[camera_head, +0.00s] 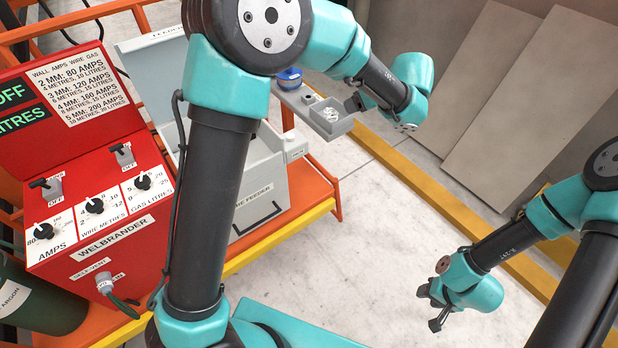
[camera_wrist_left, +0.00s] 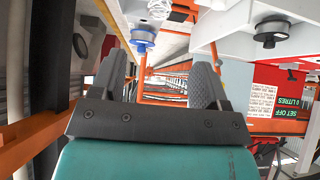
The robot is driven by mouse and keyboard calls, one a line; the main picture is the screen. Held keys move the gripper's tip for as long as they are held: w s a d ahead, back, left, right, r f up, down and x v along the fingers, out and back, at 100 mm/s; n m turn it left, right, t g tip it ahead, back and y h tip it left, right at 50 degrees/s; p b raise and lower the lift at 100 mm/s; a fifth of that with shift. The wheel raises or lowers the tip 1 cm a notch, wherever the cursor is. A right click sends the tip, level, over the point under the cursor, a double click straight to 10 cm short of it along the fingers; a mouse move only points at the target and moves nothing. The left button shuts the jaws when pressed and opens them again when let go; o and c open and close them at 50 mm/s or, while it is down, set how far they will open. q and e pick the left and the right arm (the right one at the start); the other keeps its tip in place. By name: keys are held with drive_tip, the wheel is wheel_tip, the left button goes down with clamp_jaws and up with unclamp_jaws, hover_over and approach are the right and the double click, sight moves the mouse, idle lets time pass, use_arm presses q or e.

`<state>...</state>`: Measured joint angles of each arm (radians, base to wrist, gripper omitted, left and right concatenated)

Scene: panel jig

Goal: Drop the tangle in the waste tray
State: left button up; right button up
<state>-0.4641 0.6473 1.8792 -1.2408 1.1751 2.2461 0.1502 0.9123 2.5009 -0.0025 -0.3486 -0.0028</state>
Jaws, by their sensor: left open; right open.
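A small silvery tangle (camera_head: 330,114) lies in the grey waste tray (camera_head: 341,128), at the upper middle of the head view. It seems to show as a pale crumpled bit at the top of the left wrist view (camera_wrist_left: 159,10). My left gripper (camera_head: 356,102) is beside the tray at its right; arm links partly hide it. In the left wrist view its fingers (camera_wrist_left: 161,64) are apart with nothing between them. My right gripper (camera_head: 436,304) is open and empty above the floor at lower right.
A red welding unit (camera_head: 100,215) with knobs stands at left, beside a grey wire feeder box (camera_head: 262,190) on an orange frame. A blue-topped item (camera_head: 289,78) sits behind the tray. Grey panels (camera_head: 520,90) lean at upper right. The pale floor (camera_head: 370,235) between the arms is clear.

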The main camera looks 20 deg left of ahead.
use_arm(q)
drive_tip(key=s+a+f+m+g+h, duration=0.2)
drive_tip(key=s+f, duration=0.2)
drive_tip(key=f, duration=0.4)
drive_tip(key=s+a+f+m+g+h, duration=0.1)
drive_tip(key=s+f+m+g+h, duration=0.2)
drive_tip(key=f, duration=0.6)
drive_tip(key=s+a+f+m+g+h, duration=0.1)
drive_tip(key=s+a+f+m+h, duration=0.1)
drive_tip(key=s+f, duration=0.5)
drive_tip(key=s+a+f+m+t+h, duration=0.1)
drive_tip(key=s+a+f+h, duration=0.1)
drive_tip(key=s+f, duration=0.4)
drive_tip(key=s+a+f+m+t+h, duration=0.1)
drive_tip(key=s+a+f+h, duration=0.1)
drive_tip(key=s+a+f, duration=0.2)
drive_tip(key=s+f, duration=0.3)
drive_tip(key=s, duration=0.2)
drive_tip(key=shift+s+a+f+m, duration=0.15)
drive_tip(key=shift+a+f+m, duration=0.1)
drive_tip(key=shift+a+m, duration=0.1)
use_arm(e)
drive_tip(key=o, duration=0.6)
